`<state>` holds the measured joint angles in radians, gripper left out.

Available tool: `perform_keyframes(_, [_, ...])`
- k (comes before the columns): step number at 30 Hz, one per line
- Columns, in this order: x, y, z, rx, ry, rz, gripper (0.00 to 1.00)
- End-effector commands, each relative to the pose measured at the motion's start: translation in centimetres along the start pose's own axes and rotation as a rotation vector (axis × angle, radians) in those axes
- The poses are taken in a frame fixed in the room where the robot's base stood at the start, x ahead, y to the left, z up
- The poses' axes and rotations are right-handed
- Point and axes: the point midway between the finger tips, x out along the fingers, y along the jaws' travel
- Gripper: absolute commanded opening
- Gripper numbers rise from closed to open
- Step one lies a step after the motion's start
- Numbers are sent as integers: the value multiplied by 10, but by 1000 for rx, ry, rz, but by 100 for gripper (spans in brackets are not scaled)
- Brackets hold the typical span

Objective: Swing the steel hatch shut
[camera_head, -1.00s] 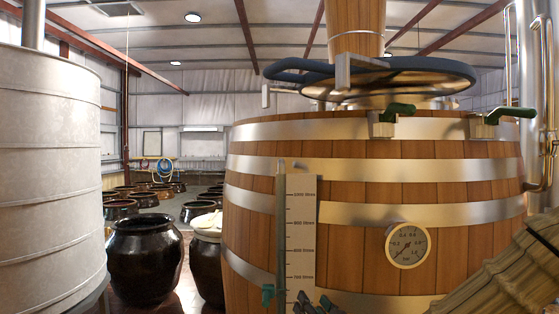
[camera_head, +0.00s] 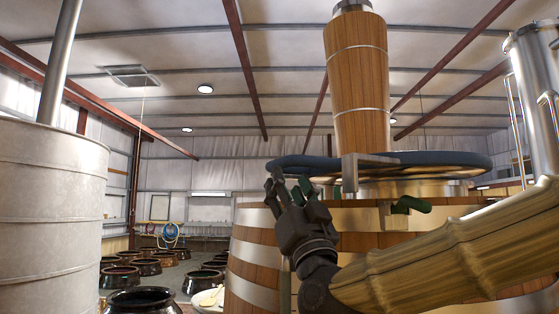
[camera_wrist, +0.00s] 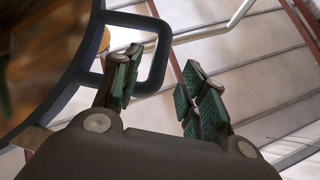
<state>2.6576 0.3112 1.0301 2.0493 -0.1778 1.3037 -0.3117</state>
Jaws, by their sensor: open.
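The hatch (camera_head: 445,159) is a round lid with a thick dark blue rim and a shiny metal face, on top of the wooden vat (camera_head: 255,255). It lies nearly level above a steel collar (camera_head: 420,188); I cannot tell the gap. My gripper (camera_head: 288,182) is open and empty, raised at the rim's left end, where it hides part of it. In the wrist view, a dark blue loop handle (camera_wrist: 158,65) joins the curved rim. The handle's near side passes between my green-padded fingers (camera_wrist: 160,88); the left finger overlaps the loop. Contact is unclear.
A wooden column (camera_head: 360,85) rises behind the hatch. A green-handled clamp (camera_head: 410,205) sits at the vat's top edge. A grey metal tank (camera_head: 45,215) stands left, with several dark jars (camera_head: 145,262) on the floor between. Steel pipes (camera_head: 535,95) stand right.

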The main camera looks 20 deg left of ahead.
Motion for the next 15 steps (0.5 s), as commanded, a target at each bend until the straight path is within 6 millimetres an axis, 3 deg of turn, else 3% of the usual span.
perform_keyframes(1, [13, -1, -3, 0, 0, 0, 42])
perform_keyframes(6, [39, -1, -2, 1, -2, -1, 42])
perform_keyframes(15, [71, -1, 0, 1, -3, -1, 42])
